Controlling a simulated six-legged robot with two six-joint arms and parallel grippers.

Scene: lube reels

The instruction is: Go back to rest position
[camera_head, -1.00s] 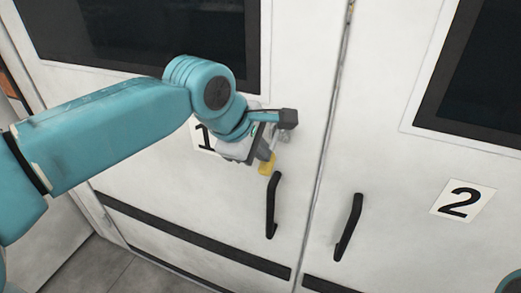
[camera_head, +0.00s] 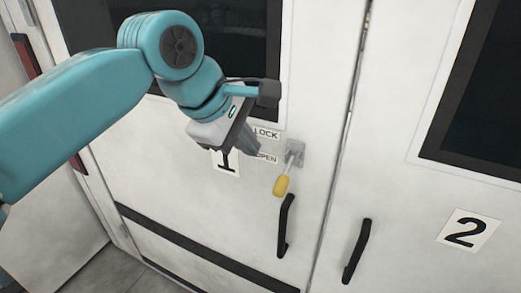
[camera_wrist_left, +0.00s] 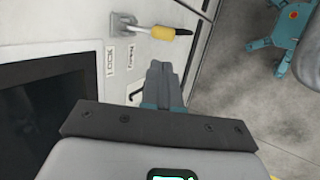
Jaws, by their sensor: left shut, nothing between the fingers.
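My left gripper (camera_head: 249,148) is shut and empty in front of door 1, to the left of the yellow-handled lever and apart from it. In the left wrist view the closed fingers (camera_wrist_left: 161,75) also show with nothing between them. The lever's yellow grip (camera_head: 281,186) hangs down from a metal latch (camera_head: 294,153), beside the labels LOCK (camera_head: 266,134) and OPEN (camera_head: 267,158). The lever also shows in the left wrist view (camera_wrist_left: 163,32). My right gripper is not in view.
Door 1 has a black handle (camera_head: 286,226) below the lever. Door 2 to the right has its own black handle (camera_head: 357,251) and a number plate (camera_head: 467,231). Both doors have dark windows. Grey floor (camera_wrist_left: 245,90) shows beside the doors in the wrist view.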

